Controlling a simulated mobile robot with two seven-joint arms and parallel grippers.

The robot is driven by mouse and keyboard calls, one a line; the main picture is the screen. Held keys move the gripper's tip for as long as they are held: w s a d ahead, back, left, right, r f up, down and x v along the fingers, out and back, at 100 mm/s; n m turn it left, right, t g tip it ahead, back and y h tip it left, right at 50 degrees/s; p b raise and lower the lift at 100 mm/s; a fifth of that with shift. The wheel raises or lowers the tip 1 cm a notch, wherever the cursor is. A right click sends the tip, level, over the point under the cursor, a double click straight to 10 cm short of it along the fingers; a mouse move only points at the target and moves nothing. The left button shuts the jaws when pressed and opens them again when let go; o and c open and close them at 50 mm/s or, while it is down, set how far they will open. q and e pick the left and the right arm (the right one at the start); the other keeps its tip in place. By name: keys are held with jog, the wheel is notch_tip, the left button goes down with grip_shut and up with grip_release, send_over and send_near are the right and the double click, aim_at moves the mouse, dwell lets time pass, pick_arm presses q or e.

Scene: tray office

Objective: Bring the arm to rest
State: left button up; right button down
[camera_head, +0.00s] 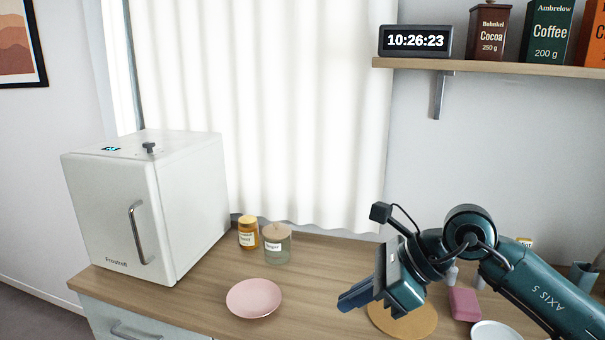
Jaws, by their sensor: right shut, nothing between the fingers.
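My right arm comes in from the right edge, a dark teal arm bent over the wooden counter. My right gripper (355,297) is shut and empty, pointing left above the counter, at the left edge of a round tan mat (412,325). The gripper and wrist hide part of the mat. My left gripper does not show.
On the counter (210,305) stand a small white fridge (150,200), a yellow-labelled jar (248,233), a sugar jar (277,245) and a pink plate (253,298). A pink block (464,304) and white plate (495,331) lie right. A shelf (500,68) hangs above.

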jog(key=s+a+r+m+t+y+p, duration=0.1)
jog(key=s+a+m+y, duration=0.25)
jog(key=m+y, duration=0.25)
jog(key=s+a+r+m+y, duration=0.1)
jog(key=s+a+m+y, duration=0.1)
jog(key=a+m+y, duration=0.3)
jog(key=w+d+f+m+t+h+p, duration=0.1)
jog(key=d+f+m+t+h, duration=0.5)
jog(key=m, duration=0.7)
jog(key=w+d+f+m+t+h, duration=0.1)
jog(key=d+f+m+t+h, duration=0.45)
jog(key=m, duration=0.75)
jog(key=s+d+f+m+g+h, duration=0.1)
jog(key=s+f+m+g+h, duration=0.1)
jog(key=s+f+m, duration=0.3)
jog(key=s+d+f+m+g+h+p, duration=0.1)
jog(key=s+f+m, duration=0.5)
jog(key=f, duration=0.7)
jog(key=shift+s+d+g+h, duration=0.55)
jog(key=shift+s+d+h, duration=0.25)
jog(key=shift+h, duration=0.15)
jog(key=shift+d, duration=0.1)
